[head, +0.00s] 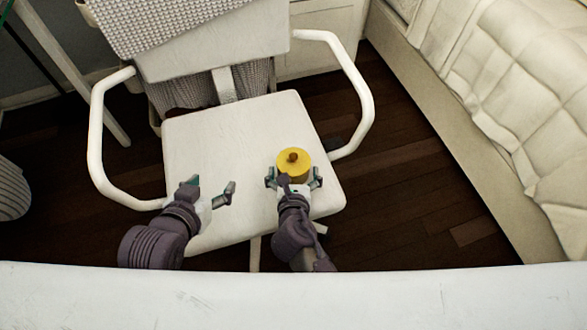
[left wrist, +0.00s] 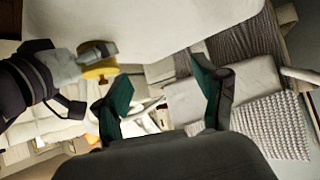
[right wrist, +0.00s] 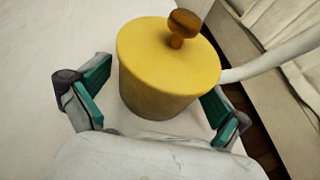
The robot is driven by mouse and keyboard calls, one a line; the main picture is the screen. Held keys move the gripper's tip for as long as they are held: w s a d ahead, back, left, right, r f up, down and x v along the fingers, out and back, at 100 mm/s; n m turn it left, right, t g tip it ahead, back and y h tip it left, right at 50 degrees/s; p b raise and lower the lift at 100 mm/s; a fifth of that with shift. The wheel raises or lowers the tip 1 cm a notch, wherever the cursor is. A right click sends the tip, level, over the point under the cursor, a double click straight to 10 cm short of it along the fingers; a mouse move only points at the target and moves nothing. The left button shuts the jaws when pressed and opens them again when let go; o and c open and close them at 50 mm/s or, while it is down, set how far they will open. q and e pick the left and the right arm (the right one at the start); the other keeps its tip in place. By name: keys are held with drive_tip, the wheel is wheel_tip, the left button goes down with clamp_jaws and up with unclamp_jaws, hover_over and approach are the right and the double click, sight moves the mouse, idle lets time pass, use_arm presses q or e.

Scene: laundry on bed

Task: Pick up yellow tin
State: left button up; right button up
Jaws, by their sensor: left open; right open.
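The yellow tin (head: 293,163) with a brown knob on its lid stands upright on the white chair seat (head: 225,135), near its front right. My right gripper (head: 293,181) is open at the tin, with one finger on each side of it. In the right wrist view the tin (right wrist: 167,72) sits between and beyond the open fingers, with a gap at the left finger; contact at the right finger is unclear. My left gripper (head: 212,190) is open and empty over the front left of the seat. The tin also shows in the left wrist view (left wrist: 100,70), beside my right gripper.
White armrests (head: 352,95) curve up on both sides of the chair. A knitted grey blanket (head: 150,22) hangs over the backrest. A bed with a quilted cover (head: 520,80) stands at the right. The middle of the seat is clear.

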drive_tip(key=c, duration=1.2)
drive_tip(key=shift+c, duration=1.1)
drive_tip(key=shift+r, duration=0.2)
